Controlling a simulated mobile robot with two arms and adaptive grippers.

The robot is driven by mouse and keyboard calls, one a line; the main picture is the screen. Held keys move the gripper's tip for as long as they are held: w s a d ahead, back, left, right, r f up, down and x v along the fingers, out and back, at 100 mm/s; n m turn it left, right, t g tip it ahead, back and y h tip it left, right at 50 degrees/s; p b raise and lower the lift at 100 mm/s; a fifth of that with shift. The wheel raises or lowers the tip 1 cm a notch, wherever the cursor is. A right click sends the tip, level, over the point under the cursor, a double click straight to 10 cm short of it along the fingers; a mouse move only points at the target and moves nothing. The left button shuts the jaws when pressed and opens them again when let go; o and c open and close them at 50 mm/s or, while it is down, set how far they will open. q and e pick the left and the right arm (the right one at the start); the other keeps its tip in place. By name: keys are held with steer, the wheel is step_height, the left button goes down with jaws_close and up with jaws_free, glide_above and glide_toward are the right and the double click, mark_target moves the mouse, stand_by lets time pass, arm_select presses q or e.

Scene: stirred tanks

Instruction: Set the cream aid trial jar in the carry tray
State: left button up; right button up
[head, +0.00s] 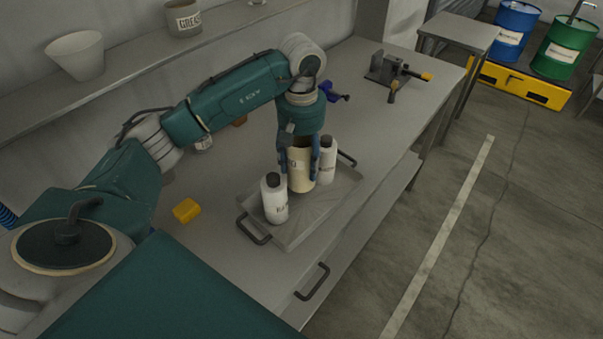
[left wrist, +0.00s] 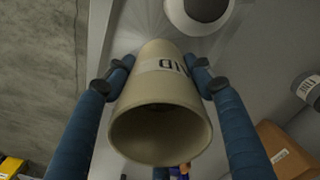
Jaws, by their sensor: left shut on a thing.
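The cream aid trial jar (head: 301,168) is upright between the fingers of my left gripper (head: 300,174), which is shut on it. The jar is over the carry tray (head: 322,207), between two white bottles; I cannot tell if its base touches the tray floor. In the left wrist view the open mouth of the jar (left wrist: 160,128) faces the camera, with part of a label reading "AID", and a finger of my left gripper (left wrist: 160,74) lies on each side. My right gripper is not in view.
One white dark-capped bottle (head: 274,203) stands at the tray's left, another (head: 327,163) at its right, close to my fingers. A yellow block (head: 186,211) lies on the bench (head: 215,245). A shelf holds a bowl (head: 76,56) and a grease tin (head: 184,18).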

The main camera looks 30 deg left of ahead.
mark_target(302, 177)
arm_select(q)
step_height(302, 177, down, 2)
steer(key=shift+f, duration=0.1)
step_height(302, 177, down, 3)
steer(key=shift+f+p, duration=0.1)
steer(key=shift+p, duration=0.6)
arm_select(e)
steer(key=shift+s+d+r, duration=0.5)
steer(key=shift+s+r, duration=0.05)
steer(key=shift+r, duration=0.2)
arm_select(q)
steer(key=shift+f+b, duration=0.2)
steer(key=shift+b, duration=0.1)
steer(key=o, duration=1.2)
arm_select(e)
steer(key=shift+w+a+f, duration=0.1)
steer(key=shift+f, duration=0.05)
arm_select(q)
steer(key=shift+r, duration=0.1)
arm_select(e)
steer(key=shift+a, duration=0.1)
